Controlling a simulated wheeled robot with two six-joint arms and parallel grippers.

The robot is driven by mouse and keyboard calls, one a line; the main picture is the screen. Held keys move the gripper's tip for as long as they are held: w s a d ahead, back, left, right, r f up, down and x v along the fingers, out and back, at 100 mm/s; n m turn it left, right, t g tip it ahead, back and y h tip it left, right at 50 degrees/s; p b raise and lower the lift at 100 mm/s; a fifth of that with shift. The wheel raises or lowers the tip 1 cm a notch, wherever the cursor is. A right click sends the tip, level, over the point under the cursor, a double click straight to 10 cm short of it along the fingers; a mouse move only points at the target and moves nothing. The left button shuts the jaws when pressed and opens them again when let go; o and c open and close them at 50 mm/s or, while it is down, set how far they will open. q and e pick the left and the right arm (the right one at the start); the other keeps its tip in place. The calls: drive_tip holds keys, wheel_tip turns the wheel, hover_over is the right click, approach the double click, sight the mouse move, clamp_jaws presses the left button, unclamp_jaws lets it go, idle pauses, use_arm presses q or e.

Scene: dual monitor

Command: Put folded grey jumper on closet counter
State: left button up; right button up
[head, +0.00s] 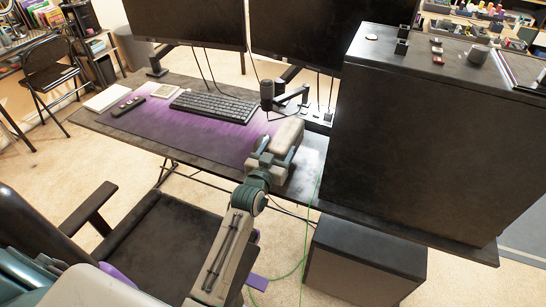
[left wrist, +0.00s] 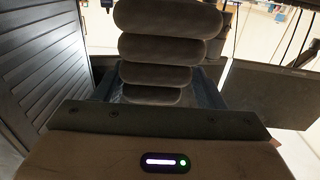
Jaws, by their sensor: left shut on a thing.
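The folded grey jumper (head: 289,132) is a thick, pale grey-beige bundle at the right part of the desk. In the left wrist view its rounded, stacked folds (left wrist: 168,48) fill the upper middle. My left gripper (head: 272,156) is shut on the jumper from the near side. I cannot tell whether the jumper touches the desk. A tall dark cabinet (head: 420,145), seemingly the closet, stands just right of the jumper, and its flat top (head: 410,59) is higher than the desk. My right gripper is not in view.
Small items and a grey cup (head: 478,54) stand on the cabinet top, with bare room at its front. The desk (head: 185,140) holds a keyboard (head: 214,105), a microphone (head: 267,94) and two monitors (head: 303,35). A chair (head: 150,235) stands in front. A low dark box (head: 365,255) is below the cabinet.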

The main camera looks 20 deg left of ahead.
use_arm(q)
wheel_tip(320, 180, down, 4)
drive_tip(key=shift+r, duration=0.15)
drive_tip(key=shift+f, duration=0.2)
drive_tip(key=o, duration=1.2)
drive_tip(key=shift+f, duration=0.1)
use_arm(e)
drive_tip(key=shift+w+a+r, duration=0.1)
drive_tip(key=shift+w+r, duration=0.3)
